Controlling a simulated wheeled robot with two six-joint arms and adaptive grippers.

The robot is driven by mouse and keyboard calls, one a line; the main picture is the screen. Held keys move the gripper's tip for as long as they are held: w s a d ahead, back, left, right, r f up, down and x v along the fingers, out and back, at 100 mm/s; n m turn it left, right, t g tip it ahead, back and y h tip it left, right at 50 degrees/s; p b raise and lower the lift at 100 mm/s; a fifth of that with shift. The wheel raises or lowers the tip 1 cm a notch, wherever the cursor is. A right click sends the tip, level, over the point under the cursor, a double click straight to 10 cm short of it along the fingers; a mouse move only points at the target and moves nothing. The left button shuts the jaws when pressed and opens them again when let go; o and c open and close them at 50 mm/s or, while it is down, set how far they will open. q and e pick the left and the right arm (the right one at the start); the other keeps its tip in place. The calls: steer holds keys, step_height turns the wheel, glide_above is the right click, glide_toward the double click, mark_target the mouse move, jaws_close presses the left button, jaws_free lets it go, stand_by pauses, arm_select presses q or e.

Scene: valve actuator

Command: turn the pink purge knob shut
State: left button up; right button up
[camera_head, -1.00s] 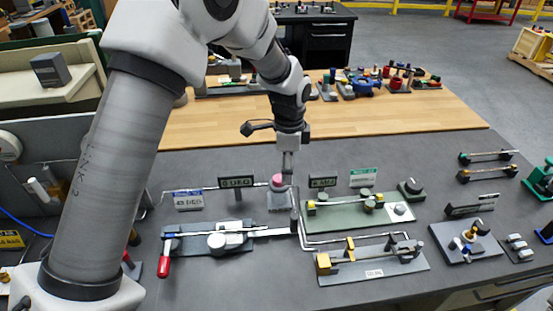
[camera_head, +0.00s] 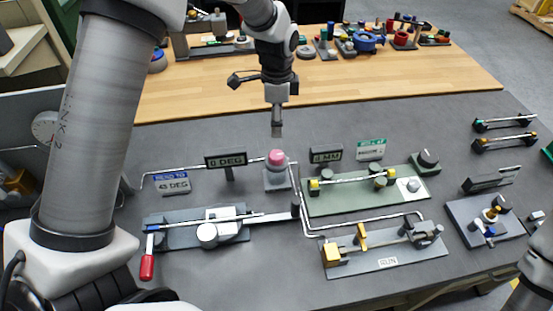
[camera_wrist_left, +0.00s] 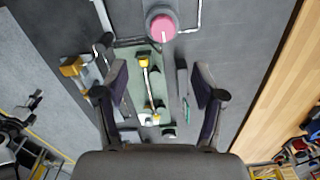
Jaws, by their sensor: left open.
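The pink purge knob (camera_head: 275,157) sits on a grey block in the middle of the bench, at the end of a thin silver pipe. It also shows in the left wrist view (camera_wrist_left: 161,27), round, with a white line pointing down the picture. My left gripper (camera_head: 277,130) hangs just above and behind the knob in the head view, apart from it. In the left wrist view its two fingers (camera_wrist_left: 158,72) are spread with nothing between them, and the knob lies beyond the fingertips. My right gripper is not in view.
A "0 DEG" display (camera_head: 226,161) and a "READ TO 45 DEG" sign (camera_head: 173,183) stand left of the knob. A red-handled lever plate (camera_head: 225,232) lies in front. A green fixture plate (camera_head: 350,197) and a "4 MM" display (camera_head: 326,154) stand to the right.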

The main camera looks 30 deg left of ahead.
arm_select(q)
steer(key=b, duration=0.4)
glide_above(276, 155)
steer(key=f, duration=0.5)
steer(key=shift+w+f, duration=0.2)
steer(key=shift+f, duration=0.05)
steer(key=shift+w+a+f+p, duration=0.1)
steer(key=shift+f+p, duration=0.1)
steer(key=shift+p, duration=0.2)
steer(key=shift+f+p, duration=0.3)
steer(key=shift+f, duration=0.05)
steer(key=f, duration=0.2)
steer(key=f+p, duration=0.1)
steer(key=f, duration=0.2)
steer(key=shift+s+f+p, duration=0.2)
steer(key=shift+f+p, duration=0.1)
steer(key=shift+w+f, duration=0.1)
steer(key=shift+f, duration=0.25)
steer(key=shift+r, duration=0.1)
steer(key=c, duration=1.1)
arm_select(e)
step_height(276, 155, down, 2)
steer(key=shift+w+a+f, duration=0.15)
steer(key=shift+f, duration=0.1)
